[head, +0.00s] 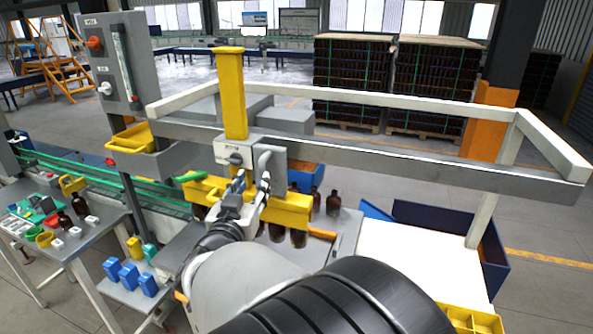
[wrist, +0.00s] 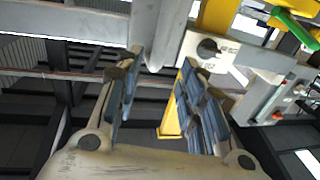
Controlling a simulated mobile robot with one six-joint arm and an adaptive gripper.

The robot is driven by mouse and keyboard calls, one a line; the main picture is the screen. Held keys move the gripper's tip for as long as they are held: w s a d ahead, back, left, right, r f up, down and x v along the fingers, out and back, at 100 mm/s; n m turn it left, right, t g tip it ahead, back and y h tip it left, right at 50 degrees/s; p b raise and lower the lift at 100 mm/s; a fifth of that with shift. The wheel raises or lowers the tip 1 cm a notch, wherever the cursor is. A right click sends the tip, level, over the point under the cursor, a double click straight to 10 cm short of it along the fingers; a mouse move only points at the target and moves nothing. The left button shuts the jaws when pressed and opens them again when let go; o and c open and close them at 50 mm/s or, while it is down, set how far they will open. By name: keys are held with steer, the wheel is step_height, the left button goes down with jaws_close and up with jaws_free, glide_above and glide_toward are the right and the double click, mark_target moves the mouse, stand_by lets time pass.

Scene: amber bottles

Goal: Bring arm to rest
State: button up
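My gripper (head: 252,180) is raised in front of the yellow post (head: 232,95) and its grey switch box (head: 236,152). In the wrist view my gripper (wrist: 160,92) has its two blue-padded fingers wide apart, with nothing between them. The switch box with a black knob (wrist: 208,47) shows beyond the fingers. Amber bottles stand on the bench below and behind the arm, one of them (head: 333,203) right of the yellow bar (head: 288,210). My arm hides part of that bench.
A grey-white rail frame (head: 400,158) crosses above the bench. The left table (head: 85,237) holds amber bottles (head: 80,205) and coloured small items. Blue boxes (head: 130,275) stand on a lower shelf. A white surface (head: 420,262) at right is bare, with a yellow tray (head: 470,318) near it.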

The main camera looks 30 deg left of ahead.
steer(key=w+d+g+b, duration=0.2)
steer(key=w+d+b, duration=0.35)
steer(key=d, duration=0.45)
steer(key=s+d+f+g+b, duration=0.1)
steer(key=d+f+g+b, duration=0.35)
steer(key=d, duration=1.25)
steer(key=s+d+f+m+g+h+b, duration=0.2)
steer(key=s+d+f+b, duration=0.3)
steer(key=s+d+f, duration=0.6)
steer(key=s+d+f+m+g+h+b, duration=0.3)
steer(key=s+d+f+h+b, duration=0.2)
steer(key=s+d+f, duration=0.6)
steer(key=s+d, duration=0.2)
steer(key=d, duration=0.5)
steer(key=shift+f+h, duration=0.15)
steer(key=shift+h, duration=0.15)
steer(key=shift+s, duration=0.1)
